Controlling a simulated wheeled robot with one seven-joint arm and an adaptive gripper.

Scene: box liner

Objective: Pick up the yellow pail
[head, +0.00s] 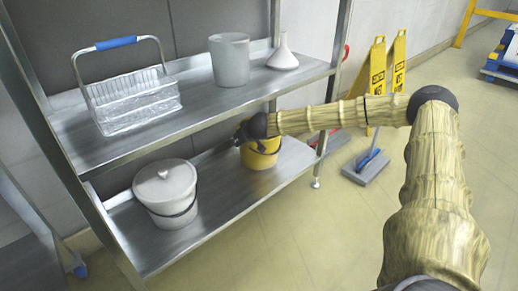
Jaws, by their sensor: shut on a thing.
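The yellow pail (262,157) stands on or just over the lower metal shelf (222,172), near its right end. My gripper (243,136) is at the pail's upper left rim, shut on the pail. My arm reaches in from the right, below the upper shelf. The gripper and wrist cover the pail's top, so its rim and handle are mostly hidden. I cannot tell whether the pail's base touches the shelf.
A lidded white bucket (167,196) stands left on the lower shelf. The upper shelf (200,113) holds a wire basket (130,95), a grey container (229,62) and a white funnel (283,56). A rack post (335,50) stands near my forearm. Yellow floor signs (377,72) stand behind.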

